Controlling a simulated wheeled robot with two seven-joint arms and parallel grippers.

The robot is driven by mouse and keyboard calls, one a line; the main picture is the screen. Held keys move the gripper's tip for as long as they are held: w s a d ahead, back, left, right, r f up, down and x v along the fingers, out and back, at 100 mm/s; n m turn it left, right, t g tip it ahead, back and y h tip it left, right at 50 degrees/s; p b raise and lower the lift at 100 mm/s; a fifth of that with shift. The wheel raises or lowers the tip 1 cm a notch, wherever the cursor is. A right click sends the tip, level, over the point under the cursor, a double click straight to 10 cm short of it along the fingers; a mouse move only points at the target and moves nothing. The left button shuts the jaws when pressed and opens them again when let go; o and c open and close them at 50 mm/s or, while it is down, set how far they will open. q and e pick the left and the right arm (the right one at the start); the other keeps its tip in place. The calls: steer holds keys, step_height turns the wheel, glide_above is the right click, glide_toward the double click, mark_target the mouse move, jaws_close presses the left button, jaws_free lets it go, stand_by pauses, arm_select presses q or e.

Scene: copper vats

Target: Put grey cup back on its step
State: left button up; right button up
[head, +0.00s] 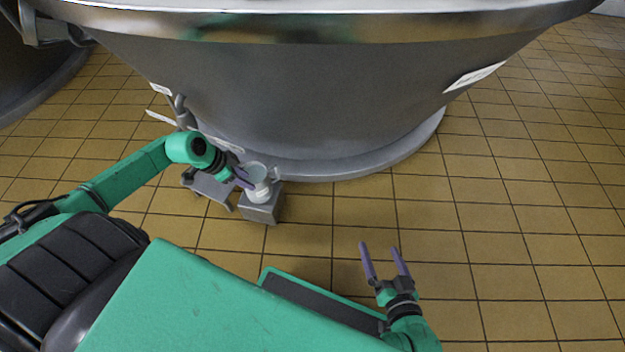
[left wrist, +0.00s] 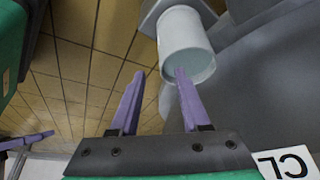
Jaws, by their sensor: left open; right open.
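The grey cup (head: 262,192) stands on a small grey step (head: 260,213) at the foot of the large vat. In the left wrist view the cup (left wrist: 190,62) shows its round open mouth, with the grey step (left wrist: 150,14) behind it. My left gripper (head: 250,181) is open at the cup. In the left wrist view one finger of the left gripper (left wrist: 160,73) overlaps the cup's mouth and the other lies beside the cup; I cannot tell whether they touch it. My right gripper (head: 380,248) is open and empty, over the floor.
The large grey vat (head: 330,95) with a metal rim fills the back. White labels (head: 474,76) are on the vat. The tiled floor (head: 540,230) at the right is clear.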

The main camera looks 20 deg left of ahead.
arm_select(q)
steer(key=d+r+n+t+h, duration=0.1)
steer(key=d+r+t+h, duration=0.25)
steer(key=d, duration=0.75)
steer(key=d+r+t+h, duration=0.25)
steer(key=d+t, duration=0.25)
steer(key=d, duration=0.5)
steer(key=s+d+f+n+y, duration=0.2)
steer(key=s+d+f+n, duration=0.3)
steer(key=d, duration=0.3)
steer(key=shift+s+f, duration=0.4)
steer(key=shift+s, duration=0.1)
